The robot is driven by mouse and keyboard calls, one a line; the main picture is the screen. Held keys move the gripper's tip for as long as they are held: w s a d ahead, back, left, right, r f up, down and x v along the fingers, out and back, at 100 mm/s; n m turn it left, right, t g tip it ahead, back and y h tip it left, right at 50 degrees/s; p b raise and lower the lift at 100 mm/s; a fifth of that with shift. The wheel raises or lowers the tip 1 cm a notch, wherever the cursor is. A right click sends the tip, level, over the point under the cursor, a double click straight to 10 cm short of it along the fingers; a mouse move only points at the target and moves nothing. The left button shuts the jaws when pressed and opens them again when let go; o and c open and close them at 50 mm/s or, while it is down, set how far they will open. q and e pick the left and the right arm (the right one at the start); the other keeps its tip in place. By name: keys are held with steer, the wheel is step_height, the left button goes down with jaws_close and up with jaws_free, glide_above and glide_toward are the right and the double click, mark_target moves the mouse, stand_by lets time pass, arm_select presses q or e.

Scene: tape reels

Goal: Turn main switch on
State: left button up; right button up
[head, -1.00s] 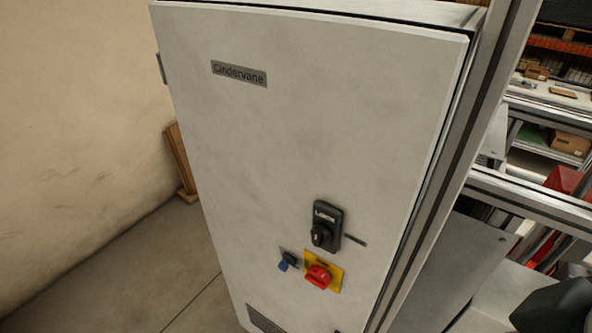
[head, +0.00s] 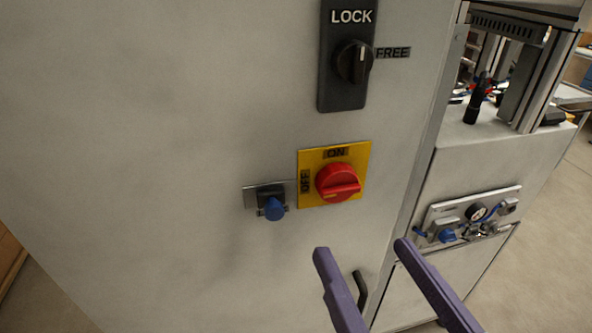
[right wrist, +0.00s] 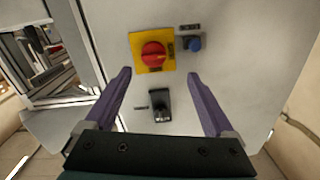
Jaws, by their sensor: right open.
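The main switch is a red rotary knob (head: 338,183) on a yellow plate (head: 312,199). ON is marked at its top and OFF at its left; the knob's grip lies roughly level. It also shows in the right wrist view (right wrist: 153,54), which is upside down. Above it is a black lock switch (head: 342,95), marked LOCK above and FREE at right; its pale mark stands near upright. My right gripper (head: 361,247) is open and empty, its purple fingers in front of the cabinet, lower in the picture than the red knob and apart from it. My left gripper is out of view.
A blue knob (head: 274,209) on a small plate sits left of the main switch. A dark door handle (head: 360,289) shows between my fingers. A machine with a gauge panel (head: 472,214) stands to the right. The white cabinet door (head: 150,120) is bare at left.

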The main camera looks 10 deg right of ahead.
mark_target(342, 195)
steer(key=shift+h, duration=0.3)
steer(key=w, duration=0.2)
steer(key=w+p, duration=0.1)
steer(key=w, duration=0.5)
steer(key=shift+w+d+f, duration=0.1)
steer(key=shift+w+d, duration=0.15)
steer(key=shift+d, duration=0.05)
steer(key=shift+w, duration=0.65)
steer(key=c, duration=1.4)
